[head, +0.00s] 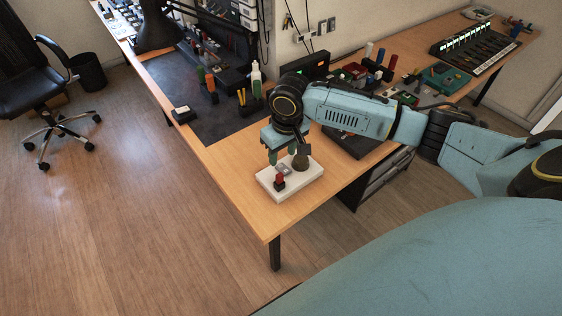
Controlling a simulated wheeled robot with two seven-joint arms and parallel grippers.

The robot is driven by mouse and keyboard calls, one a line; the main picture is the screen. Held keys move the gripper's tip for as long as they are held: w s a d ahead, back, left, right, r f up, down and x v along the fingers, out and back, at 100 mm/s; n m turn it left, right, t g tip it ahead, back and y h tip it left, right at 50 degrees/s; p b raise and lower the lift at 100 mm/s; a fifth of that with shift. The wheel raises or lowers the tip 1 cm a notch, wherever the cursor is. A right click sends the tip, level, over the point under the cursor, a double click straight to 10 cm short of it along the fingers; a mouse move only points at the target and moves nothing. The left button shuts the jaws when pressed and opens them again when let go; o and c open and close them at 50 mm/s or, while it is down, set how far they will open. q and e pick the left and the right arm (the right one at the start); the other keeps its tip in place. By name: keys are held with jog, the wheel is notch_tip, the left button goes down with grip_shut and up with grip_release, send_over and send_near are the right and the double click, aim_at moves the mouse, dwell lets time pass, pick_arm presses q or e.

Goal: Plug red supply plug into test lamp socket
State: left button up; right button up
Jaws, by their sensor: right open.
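A white base block (312,180) lies on the near part of the wooden workbench. A red plug-like piece (279,181) with a dark lower part stands at its front left. Behind it is a small silvery fitting (284,169), and a dark olive rounded piece (300,161) stands at the back. I cannot tell for sure which of these is the lamp socket. My right gripper (285,157) points down over the back of the block, open, behind the red piece and apart from it. It partly hides the back of the block. My left gripper is out of view.
The wooden workbench (235,165) is clear along its near left edge. A dark mat (215,118) holds a small black-and-white box (181,114), a white bottle (256,79) and coloured pieces. Tools and boards crowd the right side. An office chair (35,80) stands on the floor at left.

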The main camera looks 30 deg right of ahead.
jog(key=shift+s+r, duration=0.15)
jog(key=shift+r, duration=1.05)
